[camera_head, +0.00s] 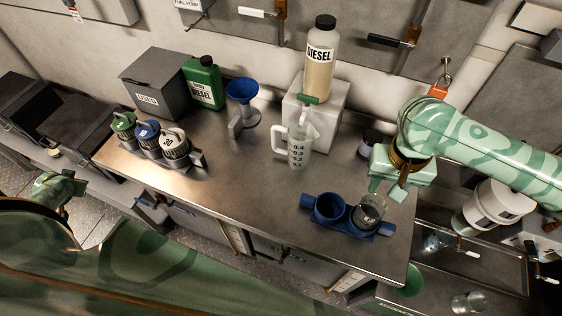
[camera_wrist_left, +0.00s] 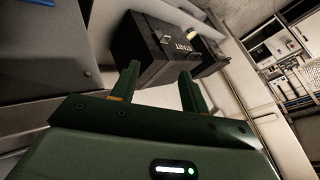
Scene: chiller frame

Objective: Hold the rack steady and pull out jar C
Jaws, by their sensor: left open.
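A grey rack (camera_head: 197,160) at the left of the steel bench holds three lidded jars in a row: a green-topped jar (camera_head: 123,125), a blue-topped jar (camera_head: 147,134) and a white-topped jar (camera_head: 174,145). Their letters are too small to read surely, so I cannot tell which is jar C. My left gripper (camera_head: 62,187) is left of the bench, apart from the rack. In the left wrist view its fingers (camera_wrist_left: 158,92) are spread with nothing between them. My right gripper (camera_head: 386,190) is above the bench's right part, fingers apart, empty, just above a clear glass (camera_head: 369,212).
The glass stands in a blue two-cup holder (camera_head: 329,208). A measuring jug (camera_head: 299,152), blue funnel (camera_head: 241,92), grey box (camera_head: 152,84), green canister (camera_head: 203,83) and diesel bottle (camera_head: 320,66) stand behind. Bench surface (camera_head: 235,190) before the jug is clear.

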